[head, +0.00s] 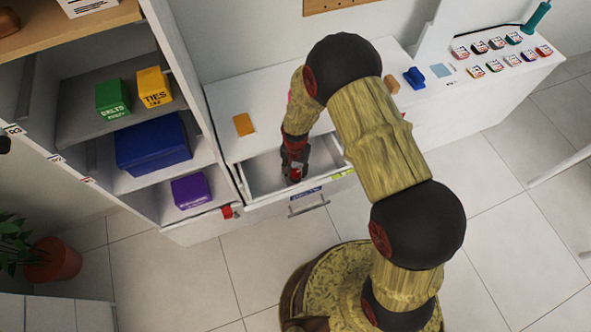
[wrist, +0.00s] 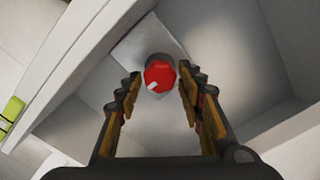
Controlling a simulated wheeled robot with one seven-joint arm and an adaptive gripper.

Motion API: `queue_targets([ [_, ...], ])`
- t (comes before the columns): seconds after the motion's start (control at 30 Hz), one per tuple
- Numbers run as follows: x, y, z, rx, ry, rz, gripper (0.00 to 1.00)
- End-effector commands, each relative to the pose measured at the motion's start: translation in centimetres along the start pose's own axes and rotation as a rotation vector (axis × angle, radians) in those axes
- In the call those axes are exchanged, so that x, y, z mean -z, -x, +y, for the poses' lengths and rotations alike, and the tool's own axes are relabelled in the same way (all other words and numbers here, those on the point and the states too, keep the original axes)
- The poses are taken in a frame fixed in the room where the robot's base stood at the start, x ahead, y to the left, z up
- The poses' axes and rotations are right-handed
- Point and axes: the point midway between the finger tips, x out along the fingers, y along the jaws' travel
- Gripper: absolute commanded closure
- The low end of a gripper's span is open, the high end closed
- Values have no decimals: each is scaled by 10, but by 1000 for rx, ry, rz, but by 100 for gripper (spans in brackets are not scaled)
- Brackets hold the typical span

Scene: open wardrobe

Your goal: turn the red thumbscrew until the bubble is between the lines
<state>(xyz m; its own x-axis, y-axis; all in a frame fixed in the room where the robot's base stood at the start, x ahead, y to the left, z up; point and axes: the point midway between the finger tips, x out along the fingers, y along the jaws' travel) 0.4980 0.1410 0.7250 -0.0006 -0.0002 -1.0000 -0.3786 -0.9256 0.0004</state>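The red thumbscrew (wrist: 160,75) is a round knob with a white pointer mark toward its lower left. It sits on a pale square plate (wrist: 143,42) inside the open drawer (head: 262,178). My gripper (wrist: 160,81) is open, with one finger on each side of the thumbscrew and visible gaps between. In the head view my gripper (head: 294,168) reaches down into the drawer. A yellow-green strip, seemingly the level vial (wrist: 11,112), is at the left edge of the wrist view and on the drawer front in the head view (head: 343,174). Its bubble and lines are too small to read.
The drawer walls (wrist: 232,50) rise close around my gripper. A shelf unit at left holds a green box (head: 113,98), a yellow box (head: 154,87), a blue box (head: 152,144) and a purple box (head: 190,191). An orange card (head: 243,124) lies on the dresser top.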

Motion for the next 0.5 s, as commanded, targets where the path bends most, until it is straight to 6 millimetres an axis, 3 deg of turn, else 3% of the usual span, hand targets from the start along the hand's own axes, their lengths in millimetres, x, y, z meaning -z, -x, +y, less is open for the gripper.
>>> queue_targets([
  [0.17,0,0,0,0,0,0,51],
  [0.5,0,4,0,1,0,1,51],
])
